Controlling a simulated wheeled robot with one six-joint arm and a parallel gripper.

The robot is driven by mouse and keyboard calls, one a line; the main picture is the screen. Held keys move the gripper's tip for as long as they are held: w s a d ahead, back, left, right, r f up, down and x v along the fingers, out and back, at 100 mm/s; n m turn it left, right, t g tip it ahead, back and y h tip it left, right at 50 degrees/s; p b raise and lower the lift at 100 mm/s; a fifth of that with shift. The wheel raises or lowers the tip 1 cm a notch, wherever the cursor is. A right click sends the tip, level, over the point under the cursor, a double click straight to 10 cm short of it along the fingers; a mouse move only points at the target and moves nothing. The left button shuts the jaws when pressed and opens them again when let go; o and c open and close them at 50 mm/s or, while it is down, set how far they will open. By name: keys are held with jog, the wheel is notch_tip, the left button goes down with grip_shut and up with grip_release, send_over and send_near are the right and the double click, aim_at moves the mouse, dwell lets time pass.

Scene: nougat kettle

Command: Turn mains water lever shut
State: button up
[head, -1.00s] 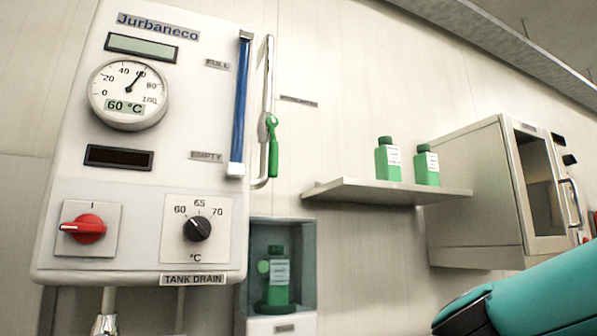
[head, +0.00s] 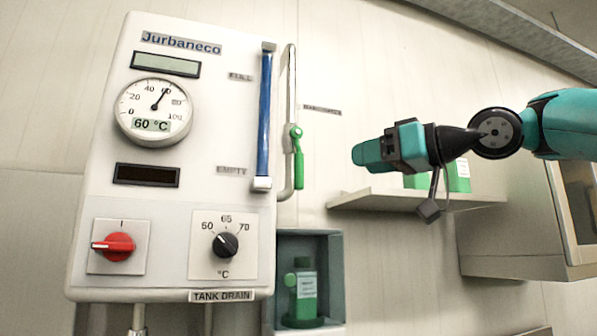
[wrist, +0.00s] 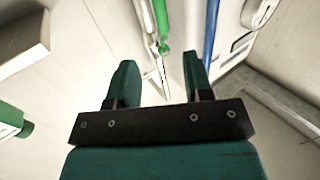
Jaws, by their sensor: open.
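The green lever (head: 299,165) hangs down along the pale vertical pipe (head: 290,90), to the right of the blue gauge tube. It also shows in the wrist view (wrist: 161,22), beyond the fingertips near the top edge. My gripper (head: 360,155) is to the right of the lever in the head view, apart from it, with its fingers pointing left. In the wrist view my gripper (wrist: 159,62) has its two dark green fingers spread, with nothing between them. A small label (head: 322,111) beside the pipe is too small to read.
The white panel (head: 205,80) carries a dial (head: 154,110), a red knob (head: 118,246), a black knob (head: 225,246) and the blue tube (head: 264,115). A shelf (head: 400,200) with green bottles (head: 458,175) lies below my gripper. A niche (head: 333,285) holds another green bottle (head: 306,290).

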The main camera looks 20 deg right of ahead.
aim_at(303, 171)
jog(key=p+x, duration=0.5)
jog(key=x, duration=0.9)
jog(key=shift+w+a+r, duration=0.1)
jog(key=shift+w+a, duration=0.05)
jog(key=shift+w, duration=0.05)
jog(key=shift+w+a, duration=0.2)
jog(key=shift+w, duration=0.15)
grip_shut()
